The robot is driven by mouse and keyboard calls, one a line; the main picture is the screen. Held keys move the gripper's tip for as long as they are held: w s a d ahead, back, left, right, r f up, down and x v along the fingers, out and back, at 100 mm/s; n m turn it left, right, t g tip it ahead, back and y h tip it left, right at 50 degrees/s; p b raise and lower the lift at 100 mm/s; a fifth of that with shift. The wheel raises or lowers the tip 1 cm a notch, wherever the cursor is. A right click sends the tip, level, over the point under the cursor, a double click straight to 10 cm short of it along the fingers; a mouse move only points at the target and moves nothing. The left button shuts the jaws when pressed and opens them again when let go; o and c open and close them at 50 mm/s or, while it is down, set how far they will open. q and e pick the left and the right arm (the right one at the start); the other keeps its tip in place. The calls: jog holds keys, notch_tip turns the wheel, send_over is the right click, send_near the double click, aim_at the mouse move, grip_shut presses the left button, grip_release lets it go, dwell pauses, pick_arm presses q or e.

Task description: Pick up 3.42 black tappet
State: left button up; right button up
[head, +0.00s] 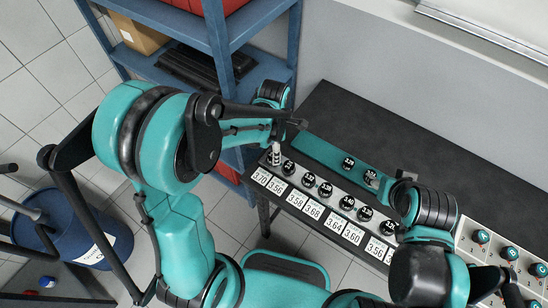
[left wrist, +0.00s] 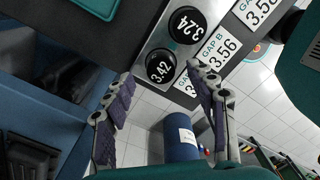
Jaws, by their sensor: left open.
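The black 3.42 tappet (left wrist: 160,66) is a round disc with a white number.
More black tappets (head: 309,180) run along the tray, with number cards (head: 295,199) in front. A teal strip (head: 320,152) carries other tappets (head: 348,163) on the dark bench (head: 345,108). A blue shelf (head: 218,45) stands close at left, and a blue drum (head: 75,228) on the floor.

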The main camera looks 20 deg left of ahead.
pick_arm(q)
notch_tip(320, 180, down, 3)
jog(key=shift+a+f+b, duration=0.1)
jog(key=shift+f+b, duration=0.1)
jog(key=shift+b, duration=0.25)
jog(key=shift+s, duration=0.1)
jog(key=c, duration=1.3)
jog(key=shift+r, duration=0.1)
